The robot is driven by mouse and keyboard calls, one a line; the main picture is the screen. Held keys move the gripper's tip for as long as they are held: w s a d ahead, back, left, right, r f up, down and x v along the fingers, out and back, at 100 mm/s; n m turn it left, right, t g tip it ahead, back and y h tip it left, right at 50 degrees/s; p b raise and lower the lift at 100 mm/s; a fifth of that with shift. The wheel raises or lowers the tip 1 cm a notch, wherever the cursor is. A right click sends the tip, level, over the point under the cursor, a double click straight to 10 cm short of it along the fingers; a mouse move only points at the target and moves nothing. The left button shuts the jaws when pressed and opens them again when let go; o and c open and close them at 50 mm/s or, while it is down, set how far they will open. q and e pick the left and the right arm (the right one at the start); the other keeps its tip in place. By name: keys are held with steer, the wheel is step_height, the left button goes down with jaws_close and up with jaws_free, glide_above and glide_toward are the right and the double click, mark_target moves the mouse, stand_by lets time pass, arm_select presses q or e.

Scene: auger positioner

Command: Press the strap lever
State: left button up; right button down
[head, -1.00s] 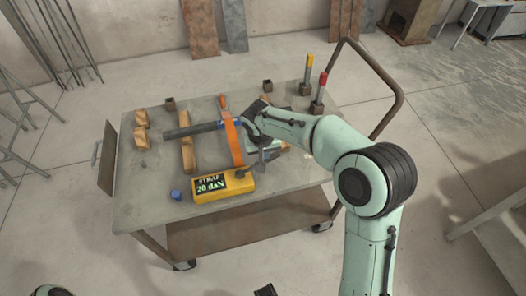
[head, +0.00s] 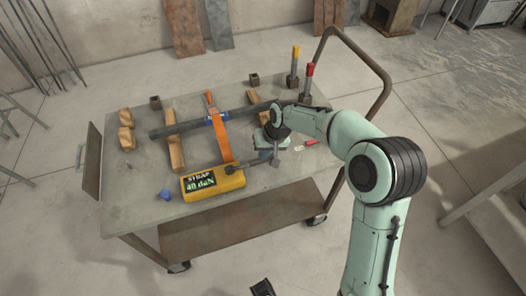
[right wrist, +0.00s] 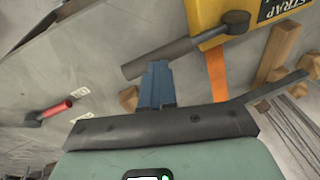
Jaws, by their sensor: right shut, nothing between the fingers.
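The yellow strap box (head: 214,182) sits near the table's front edge, its display reading STRAP 40 daN. The grey strap lever (head: 250,164) reaches right from the pivot on its corner; in the right wrist view the lever (right wrist: 180,50) crosses just beyond my fingers. My right gripper (head: 275,161) is shut and empty at the lever's free end; its blue fingers (right wrist: 157,68) point at the bar. I cannot tell whether they touch it. The orange strap (head: 222,140) runs from the box over the dark bar (head: 185,128). A dark part at the bottom edge may be my left gripper (head: 262,288).
Wooden blocks (head: 176,152) support the bar. A blue knob (head: 165,195) lies left of the box. A red-handled tool (head: 310,142) lies right of my gripper. Two upright clamps (head: 308,82) and the cart's rail (head: 383,75) stand at the right. The front left tabletop is clear.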

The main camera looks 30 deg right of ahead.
steer(key=shift+s+d+f, duration=0.2)
steer(key=shift+f, duration=0.15)
steer(key=shift+r+p, duration=0.3)
steer(key=shift+r, duration=0.05)
steer(key=r+p, duration=0.1)
steer(key=r, duration=0.1)
steer(key=w+r+p, duration=0.1)
steer(key=r+p, duration=0.1)
steer(key=shift+r+p, duration=0.25)
steer(key=shift+p, duration=0.05)
steer(key=v, duration=0.9)
steer(key=shift+d, duration=0.35)
steer(key=shift+s, duration=0.1)
